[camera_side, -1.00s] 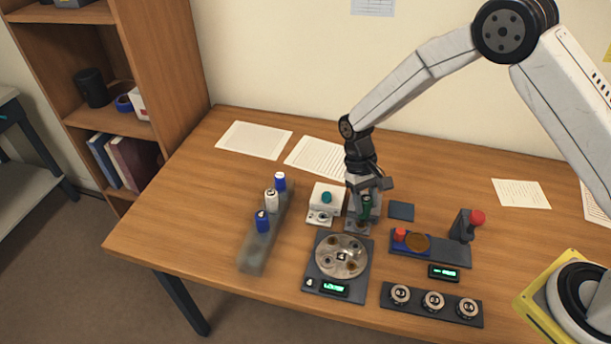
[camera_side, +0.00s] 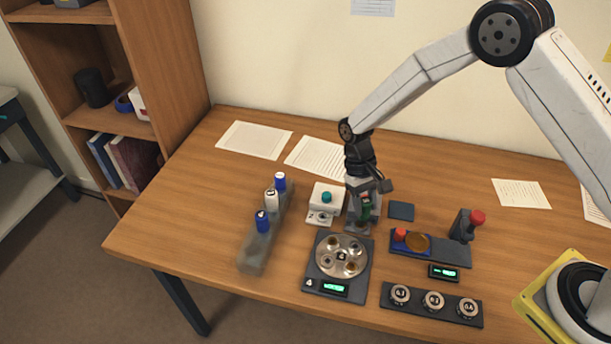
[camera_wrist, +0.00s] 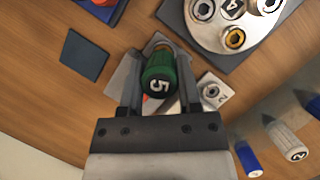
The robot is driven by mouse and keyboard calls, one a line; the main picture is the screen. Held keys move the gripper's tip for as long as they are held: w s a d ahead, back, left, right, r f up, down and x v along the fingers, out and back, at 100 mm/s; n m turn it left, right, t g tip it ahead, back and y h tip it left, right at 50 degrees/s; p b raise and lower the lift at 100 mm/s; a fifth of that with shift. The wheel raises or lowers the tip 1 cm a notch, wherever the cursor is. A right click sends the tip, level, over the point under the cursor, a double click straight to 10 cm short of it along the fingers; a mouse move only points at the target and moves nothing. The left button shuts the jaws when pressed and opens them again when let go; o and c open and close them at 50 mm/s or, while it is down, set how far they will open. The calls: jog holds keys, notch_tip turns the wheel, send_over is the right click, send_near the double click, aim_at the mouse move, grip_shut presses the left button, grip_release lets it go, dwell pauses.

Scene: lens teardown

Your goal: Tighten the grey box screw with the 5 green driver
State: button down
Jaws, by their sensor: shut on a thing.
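The green driver marked 5 (camera_wrist: 158,76) stands between the jaws of my gripper (camera_wrist: 156,100) in the wrist view. My gripper is shut on its handle. In the side view the green driver (camera_side: 366,211) stands about upright at the front of the grey box (camera_side: 358,226), under my gripper (camera_side: 367,197). Part of the grey box (camera_wrist: 124,78) also shows beside the driver in the wrist view. The box's screw and the driver's tip are hidden, so I cannot tell whether they touch.
A white box (camera_side: 327,195) with a teal button stands just left. A rack (camera_side: 255,247) holds blue and white drivers. In front is a round metal turntable (camera_side: 342,257). A dark flat pad (camera_side: 401,211) and a panel with a red-knobbed lever (camera_side: 464,226) are right.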

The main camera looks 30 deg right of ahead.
jog(key=shift+f, duration=0.35)
dwell(0.6)
jog(key=m+y, duration=0.1)
jog(key=m, duration=0.2)
jog(key=shift+m, duration=0.3)
jog(key=shift+m+t+y, duration=0.3)
jog(key=shift+m+y, duration=0.1)
jog(key=shift+m, duration=0.4)
jog(key=shift+m+y, duration=0.4)
jog(key=shift+m, duration=0.6)
